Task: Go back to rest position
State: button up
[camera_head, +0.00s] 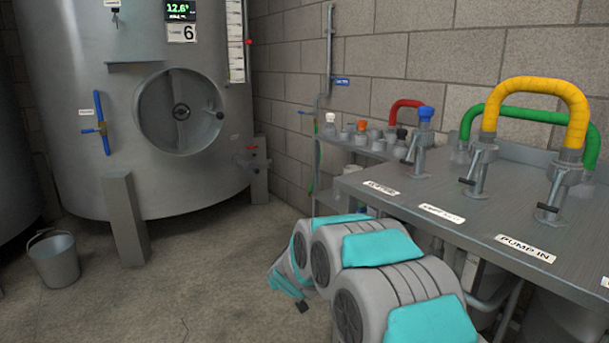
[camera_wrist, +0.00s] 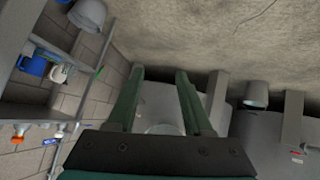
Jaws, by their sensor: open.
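My gripper (camera_wrist: 160,72) shows in the wrist view as two dark green fingers, spread apart with nothing between them. In the head view my grey and teal arm folds low beside the metal bench, and its end hangs above the concrete floor. The fingers are hard to make out there. In the wrist view the fingers lie in front of the tank and floor and touch nothing that I can see.
A steel bench (camera_head: 455,208) with valves, a yellow hose (camera_head: 541,90) and a green hose stands close on the right. A shelf (camera_head: 350,149) with small fittings is behind it. A large tank (camera_head: 215,188) and a bucket (camera_head: 54,262) stand left. Open floor (camera_head: 215,285) lies between.

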jog(key=s+d+r+g+y, duration=0.15)
jog(key=s+r, duration=0.25)
jog(key=s, duration=0.6)
jog(key=s+d+r+g+y, duration=0.1)
jog(key=s+d+r+g, duration=0.2)
jog(key=s, duration=0.7)
jog(key=s+d+m+g+h, duration=0.1)
jog(key=s+d, duration=0.4)
jog(key=s, duration=0.6)
jog(key=s+d+m+g+h, duration=0.2)
jog(key=s+d, duration=0.4)
jog(key=s, duration=0.5)
jog(key=s+d+m+g+h, duration=0.1)
jog(key=s+d+g, duration=0.3)
jog(key=s, duration=0.7)
jog(key=shift+s+d+r+m+h, duration=0.15)
jog(key=shift+d+r+m+h, duration=0.25)
jog(key=shift+d+m, duration=0.65)
jog(key=shift+d, duration=0.15)
